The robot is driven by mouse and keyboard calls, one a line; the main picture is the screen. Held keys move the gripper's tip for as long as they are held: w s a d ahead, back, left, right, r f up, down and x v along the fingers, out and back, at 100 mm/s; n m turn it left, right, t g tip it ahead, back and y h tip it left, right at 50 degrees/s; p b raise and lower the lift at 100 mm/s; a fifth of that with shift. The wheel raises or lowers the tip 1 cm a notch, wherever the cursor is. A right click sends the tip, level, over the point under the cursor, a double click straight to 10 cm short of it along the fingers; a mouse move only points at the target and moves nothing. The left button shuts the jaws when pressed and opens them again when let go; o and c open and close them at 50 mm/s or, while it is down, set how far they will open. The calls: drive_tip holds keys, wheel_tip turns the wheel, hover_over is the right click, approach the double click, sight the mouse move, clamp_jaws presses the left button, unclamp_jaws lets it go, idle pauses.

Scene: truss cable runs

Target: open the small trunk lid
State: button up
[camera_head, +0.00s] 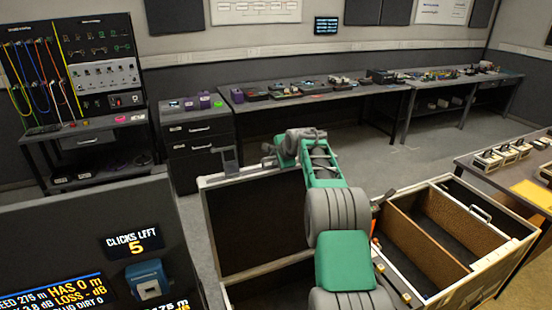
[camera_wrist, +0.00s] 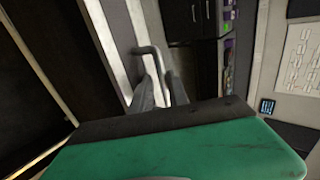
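The trunk lid (camera_head: 240,232) is a dark panel with a pale metal edge. It stands raised, roughly upright, behind the pale rim of the trunk (camera_head: 262,268), left of my arm. My gripper (camera_head: 270,152) is by the lid's top edge in the head view; its fingers are small there. In the wrist view, my gripper's two grey fingers (camera_wrist: 161,88) are apart, with a gap between them. A bent grey bar handle (camera_wrist: 150,50) on the pale edge reaches to the fingertips, partly between them. Whether the fingers touch it is unclear.
An open case (camera_head: 425,225) with tan dividers stands right of my arm. A dark panel (camera_head: 75,240) with a "clicks left 5" display is at front left. A drawer cabinet (camera_head: 200,145) and long workbench (camera_head: 320,95) stand behind. Grey floor (camera_head: 375,165) lies between.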

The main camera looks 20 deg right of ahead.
drive_tip(key=shift+d, duration=0.1)
idle(0.4)
drive_tip(key=shift+s+r, duration=0.2)
drive_tip(key=b+v, duration=0.3)
drive_tip(key=v, duration=0.4)
drive_tip(key=shift+s+r, duration=0.15)
